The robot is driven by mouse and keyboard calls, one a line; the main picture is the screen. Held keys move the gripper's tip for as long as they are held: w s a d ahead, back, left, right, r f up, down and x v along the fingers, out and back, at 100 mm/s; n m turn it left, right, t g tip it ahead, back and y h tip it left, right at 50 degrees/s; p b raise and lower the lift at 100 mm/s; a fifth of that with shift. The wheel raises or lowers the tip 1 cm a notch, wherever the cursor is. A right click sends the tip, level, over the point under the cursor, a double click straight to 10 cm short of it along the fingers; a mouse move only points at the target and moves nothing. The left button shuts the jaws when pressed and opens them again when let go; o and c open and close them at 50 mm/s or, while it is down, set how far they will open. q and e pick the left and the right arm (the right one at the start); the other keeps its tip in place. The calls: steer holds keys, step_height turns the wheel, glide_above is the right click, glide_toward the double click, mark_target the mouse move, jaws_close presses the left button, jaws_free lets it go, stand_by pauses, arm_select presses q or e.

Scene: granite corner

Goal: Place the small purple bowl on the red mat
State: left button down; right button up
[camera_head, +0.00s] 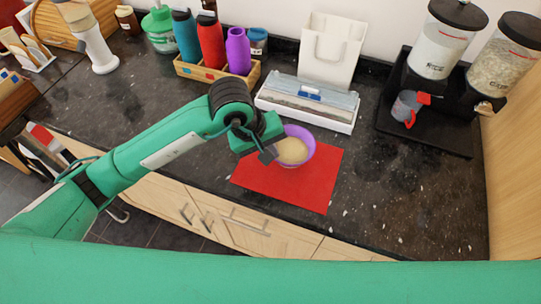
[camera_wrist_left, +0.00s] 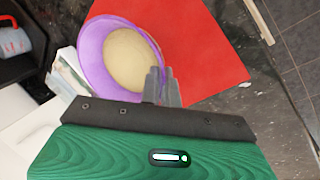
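The small purple bowl (camera_head: 309,137) has a beige inside and appears upright. In the head view it overlaps the far part of the red mat (camera_head: 285,192); I cannot tell whether it touches the mat or is just above it. My left gripper (camera_head: 268,154) is at the bowl's near-left rim. In the left wrist view, its fingers (camera_wrist_left: 162,86) are close together with the rim of the bowl (camera_wrist_left: 91,52) between them. My right gripper is out of view.
A white tray (camera_head: 300,115) with a clear-topped box stands just behind the bowl. A black stand (camera_head: 425,135) with two dispensers and a grey cup (camera_head: 403,107) is at the right. A wooden crate (camera_head: 215,78) of bottles is behind. Dark counter is clear right of the mat.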

arm_select(q)
steer(key=shift+f+p, duration=0.45)
steer(key=shift+f, duration=1.5)
steer(key=shift+f, duration=0.1)
steer(key=shift+f+b, duration=0.1)
steer(key=shift+b, duration=0.2)
steer(key=c, duration=1.6)
jaws_free()
steer(key=shift+c, duration=0.2)
